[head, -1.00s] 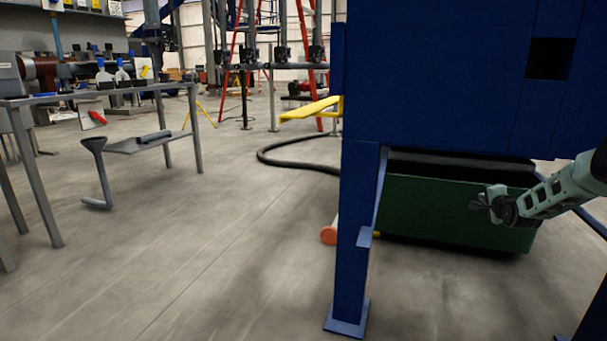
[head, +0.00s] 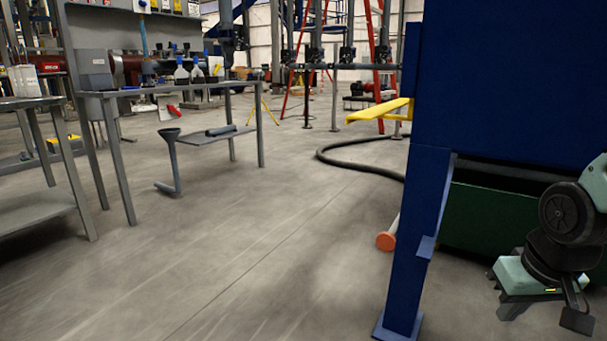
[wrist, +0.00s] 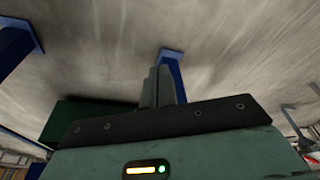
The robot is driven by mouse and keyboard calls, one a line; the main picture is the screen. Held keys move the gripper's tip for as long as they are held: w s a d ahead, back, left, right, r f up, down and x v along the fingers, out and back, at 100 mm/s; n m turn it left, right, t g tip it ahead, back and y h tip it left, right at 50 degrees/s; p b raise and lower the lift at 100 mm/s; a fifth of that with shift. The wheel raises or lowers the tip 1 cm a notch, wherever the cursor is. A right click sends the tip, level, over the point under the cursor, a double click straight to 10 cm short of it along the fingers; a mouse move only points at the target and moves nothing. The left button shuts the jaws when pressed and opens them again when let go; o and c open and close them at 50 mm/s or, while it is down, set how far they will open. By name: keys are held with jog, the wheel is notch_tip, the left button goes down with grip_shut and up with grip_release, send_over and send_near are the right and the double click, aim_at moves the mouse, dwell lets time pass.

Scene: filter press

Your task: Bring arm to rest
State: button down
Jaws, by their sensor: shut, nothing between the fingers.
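My gripper (wrist: 157,80) shows in the wrist view as two dark grey fingers side by side with no visible gap. It is shut and holds nothing. Concrete floor and a blue leg (wrist: 173,72) lie beyond the fingers. In the head view my arm is bent at the right edge, with its wrist end low and tilted downward. It is in front of the green bin (head: 480,216), partly hiding it. The exact fingertips are hard to make out in the head view.
The blue press frame (head: 515,80) and its leg (head: 408,260) stand just left of my arm. Grey workbenches (head: 190,88) stand at left. A black hose (head: 350,160) crosses the floor; the middle floor is clear.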

jog(key=s+a+r+n+g+p, duration=0.2)
jog(key=s+a+r+n+p, duration=0.3)
jog(key=s+a, duration=0.35)
jog(key=s+a+r+n+g+p, duration=0.1)
jog(key=s+a+r+n+p, duration=0.2)
jog(key=s+a+r+p, duration=0.5)
notch_tip(320, 180, up, 35)
jog(key=w+a+p, duration=0.1)
jog(key=a+p, duration=0.1)
jog(key=p, duration=3.1)
jog(key=shift+w+a+y, duration=0.15)
jog(key=shift+w+y, duration=0.15)
jog(key=shift+w, duration=0.05)
